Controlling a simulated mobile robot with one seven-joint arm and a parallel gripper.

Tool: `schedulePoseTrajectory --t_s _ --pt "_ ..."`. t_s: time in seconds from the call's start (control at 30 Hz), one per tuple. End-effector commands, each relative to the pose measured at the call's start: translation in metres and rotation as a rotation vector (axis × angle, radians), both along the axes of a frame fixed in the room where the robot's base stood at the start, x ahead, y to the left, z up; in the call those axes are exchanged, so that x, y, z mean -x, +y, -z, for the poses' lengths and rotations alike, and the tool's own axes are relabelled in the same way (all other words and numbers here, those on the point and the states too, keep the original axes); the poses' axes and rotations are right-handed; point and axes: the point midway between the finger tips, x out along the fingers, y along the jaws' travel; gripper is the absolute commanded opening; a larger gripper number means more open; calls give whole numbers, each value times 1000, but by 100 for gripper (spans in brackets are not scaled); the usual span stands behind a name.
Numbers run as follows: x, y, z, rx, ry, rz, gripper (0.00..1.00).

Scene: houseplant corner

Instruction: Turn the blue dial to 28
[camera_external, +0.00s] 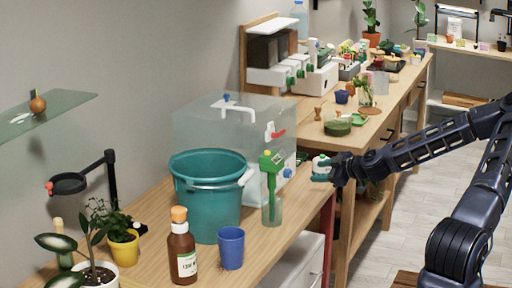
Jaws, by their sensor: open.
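A small blue dial-like part (287,172) shows on the right face of the clear tank (196,125), low down near its right edge. Its marks and number are too small to read. My gripper (322,168) is a short way to the right of it, at about the same height in the picture, apart from it. The gripper is open. White and green parts show at its tip; I cannot tell whether they belong to it or lie behind it. Another small blue part (226,98) sits on top of the tank by a white handle.
A teal bucket (207,205), a green-topped tool in a glass (271,190), a brown bottle (181,250) and a blue cup (231,248) stand in front of the tank. A red lever (275,133) is on the tank. The aisle floor (405,205) is clear.

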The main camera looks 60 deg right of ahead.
Motion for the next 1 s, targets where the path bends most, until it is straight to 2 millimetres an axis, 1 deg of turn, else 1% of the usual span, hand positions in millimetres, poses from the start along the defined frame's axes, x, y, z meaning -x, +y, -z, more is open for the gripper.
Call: schedulePoseTrajectory --t_s 0.17,0.4,0.6,0.8,1.0 --pt "-14 -3 6 -2 -1 -1 48" --pt "-52 -10 20 -2 -1 -1 48" --pt "-79 -17 30 -1 -1 -1 48" --pt "-95 -21 35 -1 0 0 48" --pt "-98 -22 36 0 0 1 48"
